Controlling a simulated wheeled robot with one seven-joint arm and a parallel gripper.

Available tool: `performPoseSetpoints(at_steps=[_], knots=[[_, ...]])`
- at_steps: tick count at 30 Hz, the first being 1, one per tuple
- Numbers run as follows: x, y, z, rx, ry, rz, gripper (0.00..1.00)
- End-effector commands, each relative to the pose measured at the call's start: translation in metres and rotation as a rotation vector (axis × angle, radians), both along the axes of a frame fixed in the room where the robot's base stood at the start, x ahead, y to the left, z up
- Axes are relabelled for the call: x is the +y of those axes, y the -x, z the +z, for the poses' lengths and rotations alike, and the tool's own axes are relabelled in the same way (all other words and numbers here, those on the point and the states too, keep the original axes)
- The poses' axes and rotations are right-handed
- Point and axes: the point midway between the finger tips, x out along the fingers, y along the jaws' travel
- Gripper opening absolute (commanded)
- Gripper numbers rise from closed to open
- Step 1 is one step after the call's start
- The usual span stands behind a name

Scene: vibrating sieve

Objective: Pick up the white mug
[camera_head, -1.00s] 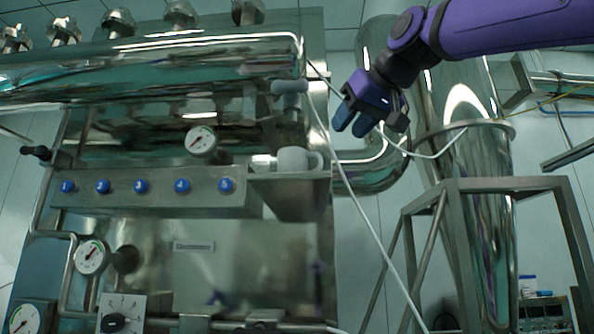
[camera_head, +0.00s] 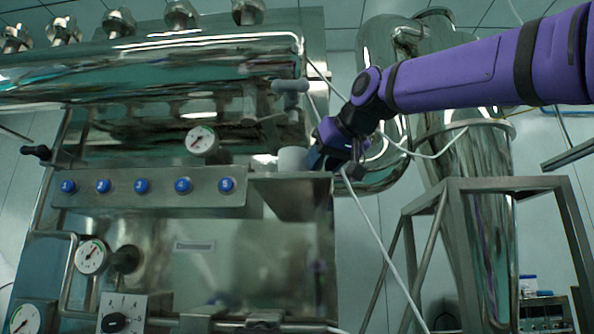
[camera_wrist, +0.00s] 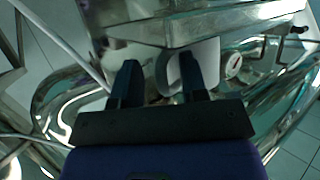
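The white mug (camera_head: 292,159) stands upright on a small metal shelf (camera_head: 290,180) at the right end of the button panel. My gripper (camera_head: 318,160) is at the mug's right side and hides its handle in the head view. In the wrist view my gripper (camera_wrist: 159,68) is open, its two dark fingers apart. A pale surface that looks like the mug (camera_wrist: 206,52) shows behind and beside the right finger. I cannot tell whether the fingers touch the mug or stand around its handle.
A metal lever (camera_head: 290,86) sticks out above the mug. A pressure gauge (camera_head: 201,140) and the panel with blue buttons (camera_head: 140,187) are to its left. A white cable (camera_head: 385,255) hangs just right of the shelf. A metal stand (camera_head: 490,187) is further right.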

Motion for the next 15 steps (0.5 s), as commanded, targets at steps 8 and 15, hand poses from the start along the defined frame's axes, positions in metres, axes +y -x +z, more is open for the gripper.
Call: performPoseSetpoints(at_steps=[8, 15], knots=[[-0.0004, 0.0006, 0.0004, 0.000, 0.000, 0.000, 0.05], [-0.0004, 0.0006, 0.0004, 0.000, 0.001, 0.000, 0.00]])
